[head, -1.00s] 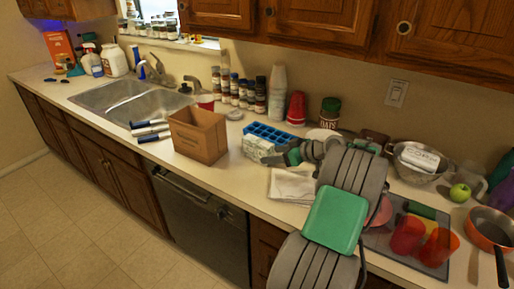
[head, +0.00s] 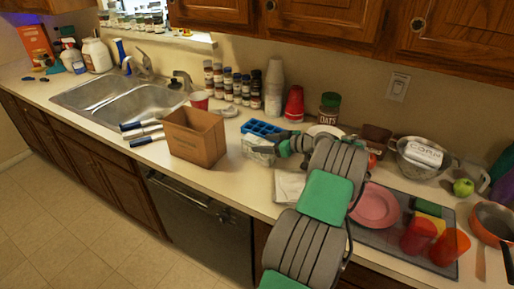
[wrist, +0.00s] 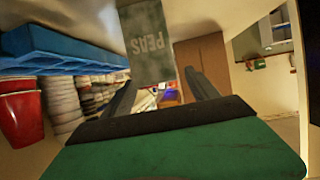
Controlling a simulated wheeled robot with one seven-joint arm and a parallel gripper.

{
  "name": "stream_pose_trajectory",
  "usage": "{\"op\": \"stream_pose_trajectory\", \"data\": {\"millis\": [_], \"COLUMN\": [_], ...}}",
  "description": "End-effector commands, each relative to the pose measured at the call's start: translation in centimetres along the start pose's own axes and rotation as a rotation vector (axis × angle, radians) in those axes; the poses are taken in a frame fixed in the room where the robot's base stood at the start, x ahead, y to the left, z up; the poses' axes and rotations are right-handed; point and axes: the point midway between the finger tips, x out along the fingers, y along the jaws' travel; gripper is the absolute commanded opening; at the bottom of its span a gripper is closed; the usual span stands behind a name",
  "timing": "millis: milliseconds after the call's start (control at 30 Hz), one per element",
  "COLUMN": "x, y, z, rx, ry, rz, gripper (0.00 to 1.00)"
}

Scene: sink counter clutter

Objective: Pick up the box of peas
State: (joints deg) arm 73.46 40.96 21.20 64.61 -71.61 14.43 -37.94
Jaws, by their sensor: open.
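The box of peas (head: 258,150) is a pale carton with green on it. It stands on the counter in front of the blue ice tray. In the wrist view the box of peas (wrist: 150,45) shows upside-down "PEAS" lettering at top centre, just ahead of the gap between my fingers. My gripper (head: 284,147) is open, low over the counter at the right of the box. In the wrist view my gripper (wrist: 158,82) has its two dark fingers apart with nothing held. I cannot tell whether a finger touches the box.
The blue ice tray (head: 262,128) lies right behind the peas. An open cardboard box (head: 196,137) stands to the left. A white cloth (head: 289,187) lies in front of my gripper. A pink plate (head: 375,207) is right.

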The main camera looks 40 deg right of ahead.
Motion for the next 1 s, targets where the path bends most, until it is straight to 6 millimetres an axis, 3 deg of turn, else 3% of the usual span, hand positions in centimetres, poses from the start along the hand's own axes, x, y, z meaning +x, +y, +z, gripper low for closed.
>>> {"op": "stream_pose_trajectory", "data": {"millis": [33,200,400,1000], "x": [0.9,3.2,3.5,3.5], "y": [-0.1,0.0,-0.1,-0.1], "z": [-0.8,-0.4,-0.3,-0.4], "rx": [0.001,0.000,-0.001,-0.002], "ry": [0.000,0.000,0.000,0.000], "rz": [-0.004,-0.002,-0.003,-0.004], "gripper": [0.69,0.69,0.69,0.21]}}
